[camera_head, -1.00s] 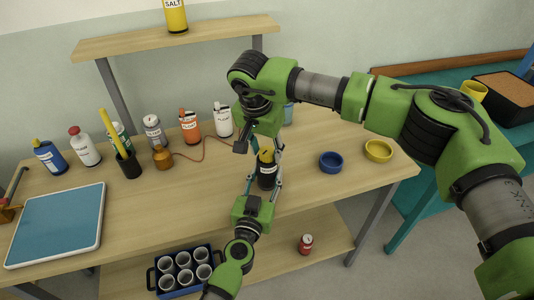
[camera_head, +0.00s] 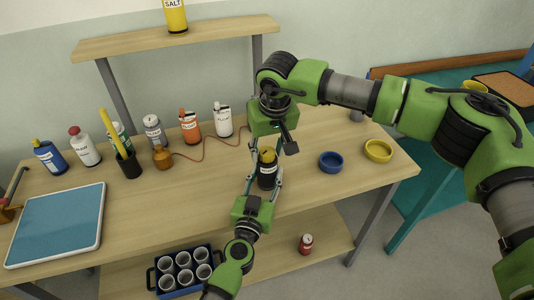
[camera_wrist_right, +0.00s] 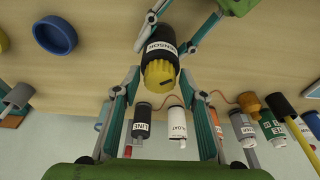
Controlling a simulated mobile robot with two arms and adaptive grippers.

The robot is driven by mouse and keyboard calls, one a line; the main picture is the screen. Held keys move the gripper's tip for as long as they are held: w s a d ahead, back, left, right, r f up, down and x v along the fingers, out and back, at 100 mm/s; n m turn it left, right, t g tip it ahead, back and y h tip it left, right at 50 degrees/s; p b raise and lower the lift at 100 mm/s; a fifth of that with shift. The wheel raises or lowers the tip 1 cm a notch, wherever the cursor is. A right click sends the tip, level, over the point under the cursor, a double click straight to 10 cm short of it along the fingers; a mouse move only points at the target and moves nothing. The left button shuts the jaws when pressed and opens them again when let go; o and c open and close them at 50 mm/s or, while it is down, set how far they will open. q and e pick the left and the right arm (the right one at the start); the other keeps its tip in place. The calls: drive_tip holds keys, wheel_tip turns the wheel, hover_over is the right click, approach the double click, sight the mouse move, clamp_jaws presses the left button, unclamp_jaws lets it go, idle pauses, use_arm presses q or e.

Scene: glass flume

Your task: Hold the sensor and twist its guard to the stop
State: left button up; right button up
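The sensor (camera_head: 267,180) is a black cylinder with a white label, upright near the table's front edge. Its yellow guard (camera_head: 267,156) is on top; the wrist view shows the guard (camera_wrist_right: 160,73) and the labelled sensor body (camera_wrist_right: 160,42). My left gripper (camera_head: 265,179) comes from the front, its fingers closed on either side of the black body. My right gripper (camera_wrist_right: 159,77) is above, its fingers on either side of the guard with a small gap visible at each side, so it looks open. In the head view my right wrist hides part of its fingers.
A blue bowl (camera_head: 331,162) and a yellow bowl (camera_head: 378,151) stand to the right. Several bottles, including a white one (camera_head: 222,119) and an orange one (camera_head: 190,126), line the back. A blue tray (camera_head: 58,224) lies at left. The table around the sensor is clear.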

drive_tip(key=c, duration=0.7)
drive_tip(key=shift+o, duration=0.2)
drive_tip(key=m+h, duration=0.1)
drive_tip(key=m, duration=0.2)
drive_tip(key=shift+a, duration=0.1)
drive_tip(key=m, duration=0.4)
drive_tip(key=shift+h, duration=0.4)
drive_tip(key=o, duration=0.7)
drive_tip(key=shift+c, duration=0.2)
